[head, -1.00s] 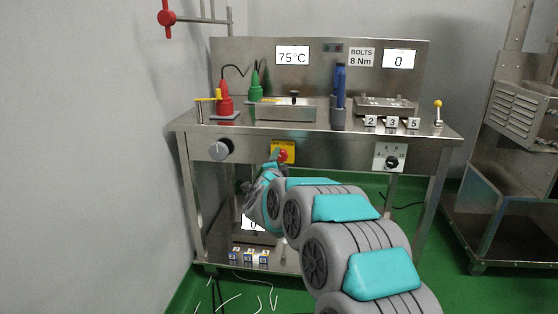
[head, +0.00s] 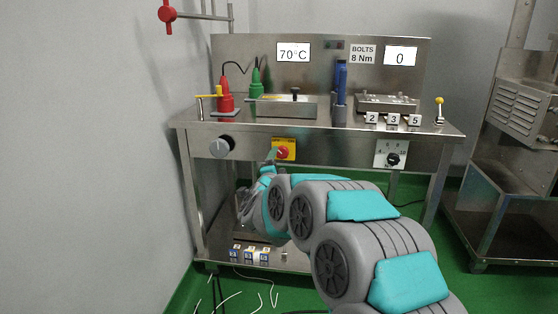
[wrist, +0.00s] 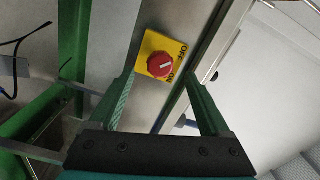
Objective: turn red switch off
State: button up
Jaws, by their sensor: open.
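The red switch (head: 282,153) is a round knob on a yellow plate (head: 291,143) on the front panel of the steel bench. In the wrist view the red switch (wrist: 160,65) sits ahead of my fingers, with a short pale mark on its face. The plate there carries the words OFF and ON along its right side. My gripper (wrist: 160,78) is open, with one finger on each side of the switch in that view. Nothing is held. In the head view my gripper (head: 270,157) is just left of the switch; whether it touches cannot be told.
A grey knob (head: 221,147) is to the left on the same panel, and a black dial (head: 392,159) to the right. The bench top (head: 190,121) holds red, green and blue tools. A lower shelf (head: 290,262) carries small numbered blocks (head: 249,254).

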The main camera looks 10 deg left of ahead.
jog(key=shift+s, duration=1.65)
